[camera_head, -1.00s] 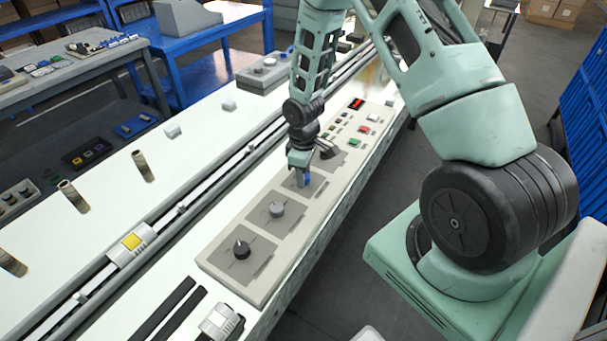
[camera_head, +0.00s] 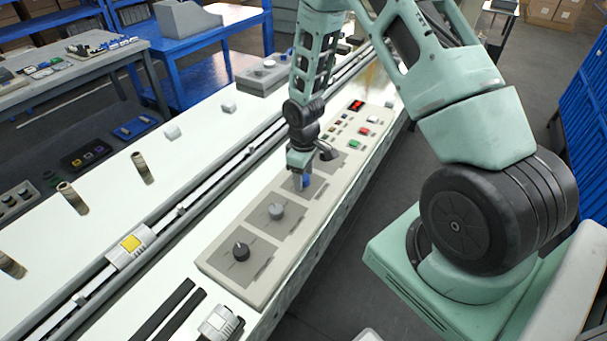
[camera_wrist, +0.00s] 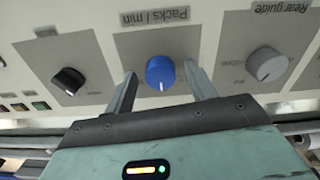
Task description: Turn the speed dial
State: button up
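The speed dial is a blue knob (camera_wrist: 160,72) on a grey square plate labelled "Packs / min", printed upside down in the wrist view. Its white mark points toward the bottom of that view. In the head view the blue knob (camera_head: 304,181) shows partly below my gripper (camera_head: 299,171). In the wrist view my gripper (camera_wrist: 160,70) is open. One finger stands on each side of the blue knob, with a visible gap on both sides.
A black knob (camera_wrist: 68,81) and a grey "Rear guide" knob (camera_wrist: 267,65) flank the blue one. In the head view the control panel (camera_head: 222,262) also carries a grey knob (camera_head: 276,211), a black knob (camera_head: 241,251) and several buttons. A conveyor track runs alongside.

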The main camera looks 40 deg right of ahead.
notch_tip(320, 180, up, 18)
jog(key=b, duration=0.1)
jog(key=shift+f, duration=0.25)
dwell(0.7)
jog(key=s+a+r+n, duration=0.1)
jog(key=s+a+r, duration=0.1)
jog(key=s+a, duration=0.5)
jog(key=s+a+r, duration=0.3)
jog(key=s+a, duration=0.5)
jog(key=a, duration=0.6)
jog(key=shift+s+a+r+n+y, duration=0.15)
jog(key=shift+a+r+n+y, duration=0.15)
jog(key=shift+n, duration=0.4)
jog(key=s+a, duration=0.1)
jog(key=s, duration=0.2)
jog(key=s+a, duration=0.1)
jog(key=s, duration=0.2)
jog(key=s+a, duration=0.1)
jog(key=s, duration=0.2)
jog(key=shift+r, duration=0.25)
jog(key=shift+c, duration=0.2)
